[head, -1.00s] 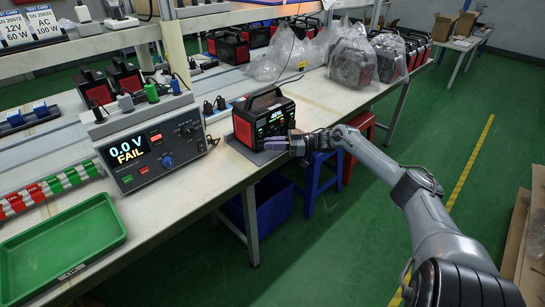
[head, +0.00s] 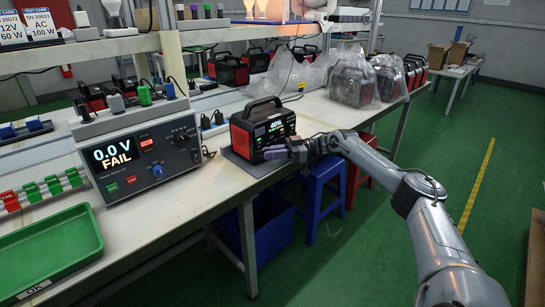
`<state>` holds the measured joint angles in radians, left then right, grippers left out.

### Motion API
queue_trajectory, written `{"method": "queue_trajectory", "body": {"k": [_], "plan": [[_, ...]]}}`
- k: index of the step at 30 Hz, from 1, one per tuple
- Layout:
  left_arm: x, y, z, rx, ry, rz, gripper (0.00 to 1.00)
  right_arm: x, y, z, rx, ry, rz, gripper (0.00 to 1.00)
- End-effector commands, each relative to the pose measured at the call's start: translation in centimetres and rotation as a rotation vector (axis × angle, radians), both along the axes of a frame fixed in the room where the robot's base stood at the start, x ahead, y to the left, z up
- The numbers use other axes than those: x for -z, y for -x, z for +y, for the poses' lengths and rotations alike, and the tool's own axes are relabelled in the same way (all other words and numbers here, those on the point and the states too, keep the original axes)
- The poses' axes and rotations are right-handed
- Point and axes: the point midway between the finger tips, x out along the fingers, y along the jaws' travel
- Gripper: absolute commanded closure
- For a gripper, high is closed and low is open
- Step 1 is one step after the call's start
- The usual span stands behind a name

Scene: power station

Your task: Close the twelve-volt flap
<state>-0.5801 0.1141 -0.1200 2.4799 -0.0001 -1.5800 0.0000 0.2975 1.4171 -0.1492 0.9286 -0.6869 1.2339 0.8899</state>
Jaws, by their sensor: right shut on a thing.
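A red and black power station (head: 262,127) with a carry handle and a lit display stands upright on a dark mat (head: 240,160) near the bench's front edge. My right gripper (head: 277,152) is at the lower right of its front face, seemingly touching it. The jaws look shut, and the twelve-volt flap is too small and too covered by the fingers to make out. My left gripper is not in view.
A grey tester (head: 140,150) reading 0.0 V FAIL stands left of the power station. A green tray (head: 45,255) lies at the bench's near left. Bagged power stations (head: 352,82) sit farther back right. Blue and red stools (head: 318,185) stand beside the bench.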

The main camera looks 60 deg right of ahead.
Motion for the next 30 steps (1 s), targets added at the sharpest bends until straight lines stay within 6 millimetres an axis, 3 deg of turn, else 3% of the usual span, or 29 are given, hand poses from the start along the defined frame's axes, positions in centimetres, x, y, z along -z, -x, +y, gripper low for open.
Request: {"method": "queue_trajectory", "body": {"k": [10,11,15,30], "plan": [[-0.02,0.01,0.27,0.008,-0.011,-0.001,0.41,-0.37,-0.01,0.16,-0.007,0.0,-0.008,1.0],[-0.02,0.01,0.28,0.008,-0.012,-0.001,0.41,-0.36,-0.01,0.16,-0.007,0.0,-0.008,0.8],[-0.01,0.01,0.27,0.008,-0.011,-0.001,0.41,-0.25,-0.02,0.11,-0.004,0.0,-0.005,0.62],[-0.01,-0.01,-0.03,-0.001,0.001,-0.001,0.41,0.17,-0.03,-0.04,0.003,0.0,0.003,0.62]]}}
